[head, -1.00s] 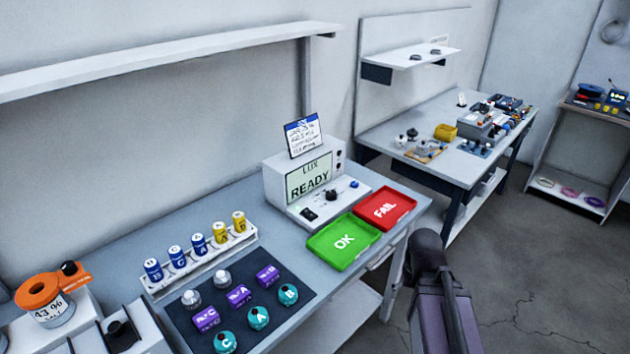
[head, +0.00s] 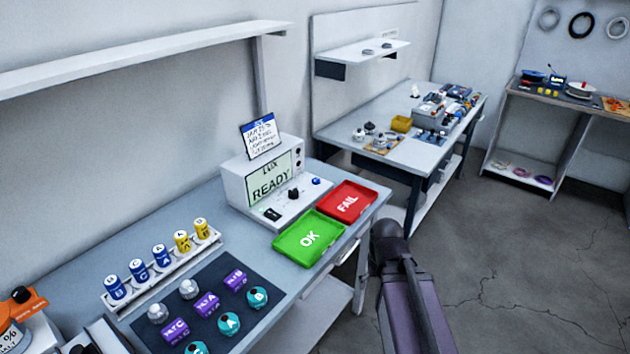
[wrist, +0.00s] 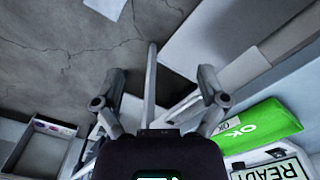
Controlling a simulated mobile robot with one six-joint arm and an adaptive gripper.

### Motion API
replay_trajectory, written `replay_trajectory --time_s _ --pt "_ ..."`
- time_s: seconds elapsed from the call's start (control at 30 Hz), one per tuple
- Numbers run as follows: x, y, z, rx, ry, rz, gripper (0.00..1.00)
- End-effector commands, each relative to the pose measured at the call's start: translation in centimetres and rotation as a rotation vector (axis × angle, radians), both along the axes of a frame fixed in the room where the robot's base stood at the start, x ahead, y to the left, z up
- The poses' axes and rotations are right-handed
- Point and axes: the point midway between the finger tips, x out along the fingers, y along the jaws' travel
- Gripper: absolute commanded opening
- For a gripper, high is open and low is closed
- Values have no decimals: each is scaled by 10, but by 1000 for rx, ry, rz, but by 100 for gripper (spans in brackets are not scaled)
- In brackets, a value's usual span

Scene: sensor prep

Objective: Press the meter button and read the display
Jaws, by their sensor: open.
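The meter (head: 236,188) is a white box on the near bench in the head view. Its display (head: 270,178) reads "LUX" and "READY". Its front panel carries a small blue button (head: 316,181), a black knob (head: 293,194) and a dark square fitting (head: 271,214). In the wrist view, part of the display (wrist: 282,170) shows at the lower right edge. My gripper (wrist: 160,80) is open and empty in the wrist view, with floor behind its fingers. It is apart from the meter. In the head view my arm stands in front of the bench, and the gripper is not clearly visible.
A green OK tray (head: 290,243) and a red FAIL tray (head: 366,192) lie in front of and beside the meter. A note card (head: 261,139) stands on the meter. A dark mat (head: 215,282) holds several sensors, beside a rack of labelled cylinders (head: 209,240). Floor is clear at right.

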Motion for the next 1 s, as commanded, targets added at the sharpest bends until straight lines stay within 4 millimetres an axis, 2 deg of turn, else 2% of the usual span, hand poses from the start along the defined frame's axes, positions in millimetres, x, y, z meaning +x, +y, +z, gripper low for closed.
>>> replay_trajectory --time_s 0.07,0.3,0.37,1.0 --pt "0 0 0 0 0 0 89" --pt "0 0 0 0 0 0 18" --pt "0 0 0 0 0 0 0" --pt "0 0 0 0 0 0 0"
